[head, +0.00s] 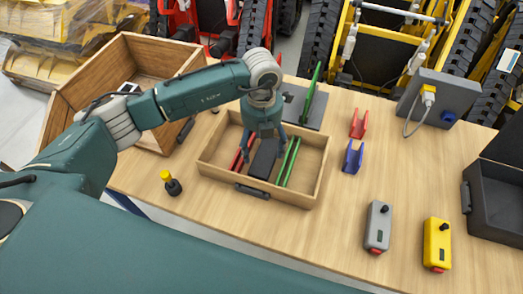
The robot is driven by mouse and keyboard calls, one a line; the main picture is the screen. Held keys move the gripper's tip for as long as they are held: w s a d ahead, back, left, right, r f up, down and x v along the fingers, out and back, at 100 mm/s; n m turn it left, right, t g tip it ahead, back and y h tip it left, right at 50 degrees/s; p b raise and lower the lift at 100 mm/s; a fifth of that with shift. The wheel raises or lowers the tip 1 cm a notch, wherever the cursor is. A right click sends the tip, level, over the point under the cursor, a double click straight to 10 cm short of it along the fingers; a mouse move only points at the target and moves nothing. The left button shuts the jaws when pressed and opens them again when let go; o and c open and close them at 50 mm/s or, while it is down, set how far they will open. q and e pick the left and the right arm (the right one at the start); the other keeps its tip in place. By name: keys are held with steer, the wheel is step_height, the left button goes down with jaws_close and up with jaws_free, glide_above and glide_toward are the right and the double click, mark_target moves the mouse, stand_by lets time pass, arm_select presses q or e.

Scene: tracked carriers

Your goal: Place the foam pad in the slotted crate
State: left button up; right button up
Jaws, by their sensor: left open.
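A dark block, which looks like the foam pad (264,159), lies in a shallow wooden crate (306,195) on the table. It sits between red strips (239,156) on the left and green strips (288,162) on the right, which look like the crate's slot dividers. My left gripper (266,141) is open and points down into the crate, with its fingers at the far end of the block. Whether the fingers touch it I cannot tell. The gripper hides part of the crate's back. My right gripper is not in view.
A larger wooden box (155,52) stands at the left behind my left arm. A grey plate with an upright green piece (312,95) is behind the crate. Red (358,124) and blue (353,156) brackets, grey (378,226) and yellow (437,245) control boxes and a black case (495,200) stand right.

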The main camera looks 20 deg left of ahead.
mark_target(262, 154)
arm_select(q)
step_height(262, 154, up, 10)
steer(key=b, duration=0.1)
steer(key=shift+f+b, duration=0.25)
steer(key=shift+b, duration=0.1)
